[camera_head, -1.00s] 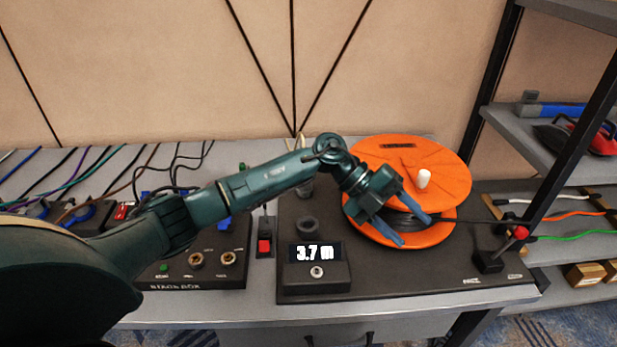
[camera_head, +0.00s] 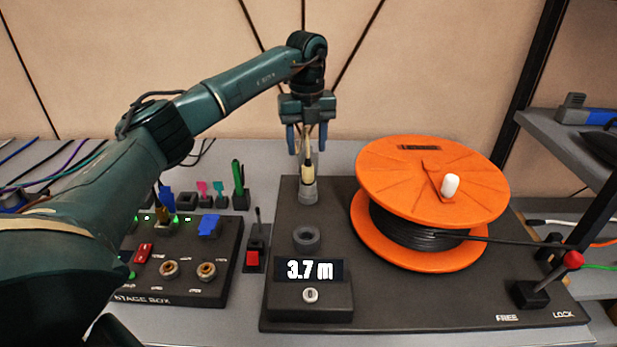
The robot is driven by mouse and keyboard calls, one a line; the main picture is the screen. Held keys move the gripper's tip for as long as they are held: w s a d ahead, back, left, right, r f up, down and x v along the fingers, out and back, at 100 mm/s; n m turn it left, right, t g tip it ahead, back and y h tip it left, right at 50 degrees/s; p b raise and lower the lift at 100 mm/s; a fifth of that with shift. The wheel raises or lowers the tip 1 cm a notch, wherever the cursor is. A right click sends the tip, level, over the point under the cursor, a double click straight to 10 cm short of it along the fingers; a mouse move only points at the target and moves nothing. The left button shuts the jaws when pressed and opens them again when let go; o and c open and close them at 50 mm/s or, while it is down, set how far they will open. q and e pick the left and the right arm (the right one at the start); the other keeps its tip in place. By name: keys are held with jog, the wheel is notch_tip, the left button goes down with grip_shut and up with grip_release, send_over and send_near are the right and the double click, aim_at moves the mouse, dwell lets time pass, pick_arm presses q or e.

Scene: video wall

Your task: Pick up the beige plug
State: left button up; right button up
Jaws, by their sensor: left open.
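The beige plug (camera_head: 308,173) stands upright in a small grey holder (camera_head: 308,196) at the back left of the black reel board. Its slim upper part rises between the blue fingers of my left gripper (camera_head: 307,148). That gripper points straight down, with one finger on each side and visible gaps, so it is open around the plug's upper end. The fingertips are above the plug's wider body. My right gripper is not in view.
An orange cable reel (camera_head: 432,195) with a white knob stands close on the right. In front are a grey ring (camera_head: 306,238) and a display box (camera_head: 310,290) reading 3.7 m. The stage box (camera_head: 180,262) is at left, a red-knobbed lever (camera_head: 540,283) at right.

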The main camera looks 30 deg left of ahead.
aim_at(308, 158)
pick_arm(q)
notch_tip(308, 158, down, 7)
jog(key=shift+d+r, duration=0.15)
jog(key=c, duration=1.1)
